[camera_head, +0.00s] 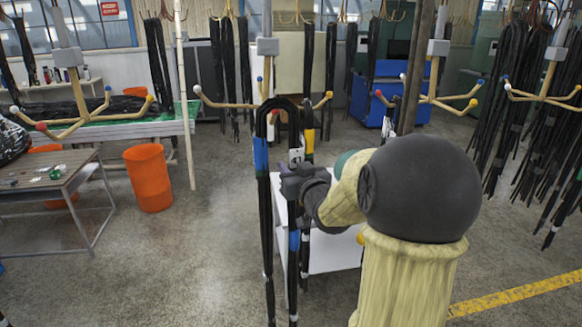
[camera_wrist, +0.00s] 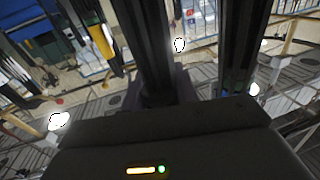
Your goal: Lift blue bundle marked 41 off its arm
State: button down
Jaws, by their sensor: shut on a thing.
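The blue-banded black hose bundle (camera_head: 262,200) hangs as an inverted U in the middle of the head view, with a blue band on each strand. A white tag (camera_head: 296,155) sits beside its right strand; its number is too small to read surely. My gripper (camera_head: 293,183) is shut on the right strand below the tag. In the wrist view a dark strand (camera_wrist: 150,40) runs up from between the jaws (camera_wrist: 165,92), and a second strand (camera_wrist: 237,45) hangs to the right. The loop's top is near the hanger (camera_head: 267,47); I cannot tell whether it touches an arm.
A yellow-banded bundle (camera_head: 308,143) hangs close behind on the right. A white cart (camera_head: 335,250) stands behind the held bundle. An orange bin (camera_head: 148,178) and a metal table (camera_head: 50,170) stand left. Open floor (camera_head: 215,240) lies between. More hoses (camera_head: 500,110) hang at the right.

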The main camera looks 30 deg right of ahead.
jog(key=shift+s+a+r, duration=0.1)
jog(key=shift+s+a, duration=0.1)
jog(key=shift+s, duration=0.45)
jog(key=shift+s+a+r, duration=0.1)
jog(key=shift+s+a, duration=0.05)
jog(key=shift+s, duration=0.45)
jog(key=shift+d+f, duration=0.1)
jog(key=shift+d, duration=0.05)
